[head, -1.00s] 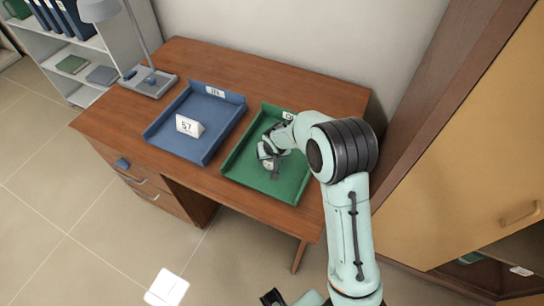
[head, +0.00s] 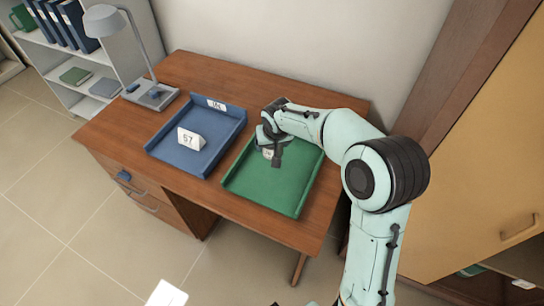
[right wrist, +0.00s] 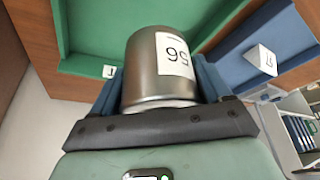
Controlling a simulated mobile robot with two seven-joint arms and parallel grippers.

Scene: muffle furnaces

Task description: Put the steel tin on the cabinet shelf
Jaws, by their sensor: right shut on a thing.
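The steel tin (right wrist: 153,72) is a grey metal cylinder with a white number label. My right gripper (head: 268,143) is shut on it, with blue fingers on both sides of the tin in the right wrist view (right wrist: 163,85). In the head view the tin (head: 267,153) is mostly hidden by the gripper, above the back left part of the green tray (head: 285,190). The wooden cabinet (head: 480,160) stands at the right; an open lower shelf space (head: 515,262) shows at its bottom edge. My left gripper is not in view.
A blue tray (head: 170,158) with a white number sign (head: 191,139) lies left of the green tray on the wooden desk (head: 230,75). A grey lamp (head: 145,50) stands at the desk's left back. A bookshelf (head: 105,75) stands beyond. The green tray's front is clear.

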